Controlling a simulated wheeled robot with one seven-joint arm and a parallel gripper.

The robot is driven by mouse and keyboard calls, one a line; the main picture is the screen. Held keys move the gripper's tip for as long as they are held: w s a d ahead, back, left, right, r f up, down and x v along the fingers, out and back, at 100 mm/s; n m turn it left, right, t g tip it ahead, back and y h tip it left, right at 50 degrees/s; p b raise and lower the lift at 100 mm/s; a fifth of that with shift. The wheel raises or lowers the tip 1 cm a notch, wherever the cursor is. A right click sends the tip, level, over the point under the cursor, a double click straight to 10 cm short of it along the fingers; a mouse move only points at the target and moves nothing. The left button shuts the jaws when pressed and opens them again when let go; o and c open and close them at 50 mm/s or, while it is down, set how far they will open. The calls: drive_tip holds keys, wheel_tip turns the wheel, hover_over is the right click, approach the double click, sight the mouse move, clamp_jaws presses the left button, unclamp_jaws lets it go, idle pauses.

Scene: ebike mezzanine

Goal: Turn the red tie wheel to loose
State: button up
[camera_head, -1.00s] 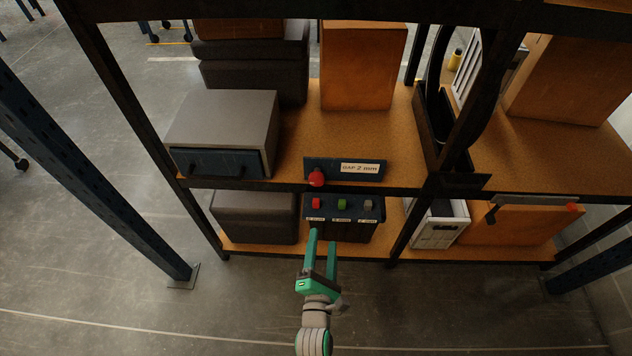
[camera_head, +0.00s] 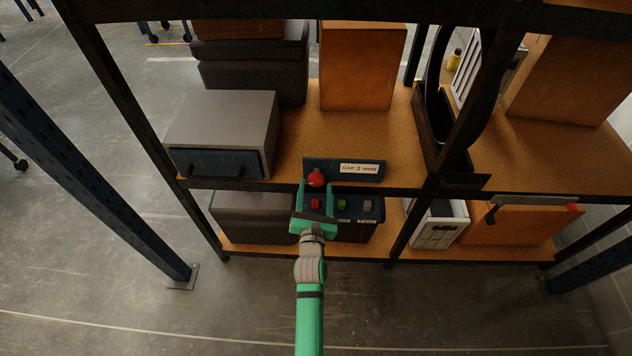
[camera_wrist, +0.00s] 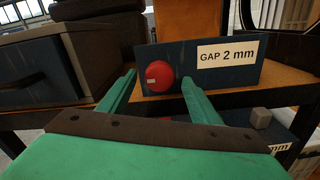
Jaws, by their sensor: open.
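The red tie wheel (camera_head: 317,178) is a round red knob on a dark blue panel (camera_head: 372,171) at the front edge of the upper shelf. The panel carries a white label reading "GAP 2 mm" (camera_wrist: 227,53). The wheel also shows in the wrist view (camera_wrist: 159,76), with a small pale mark on its face. My gripper (camera_head: 316,192) is open, with its green fingers pointing at the wheel. In the wrist view one finger lies to each side of the wheel's lower part (camera_wrist: 158,82). I cannot tell whether the fingers touch it.
Below the panel is a dark box (camera_head: 355,230) with red, green and grey buttons, partly hidden by my gripper. A grey box with a dark drawer (camera_head: 222,130) stands left. An orange box (camera_head: 362,65) stands behind the panel. A dark upright (camera_head: 410,215) is to the right.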

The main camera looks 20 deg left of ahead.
sight(316, 183)
drive_tip(key=shift+x, duration=1.6)
drive_tip(key=c, duration=1)
drive_tip(key=shift+c, duration=0.2)
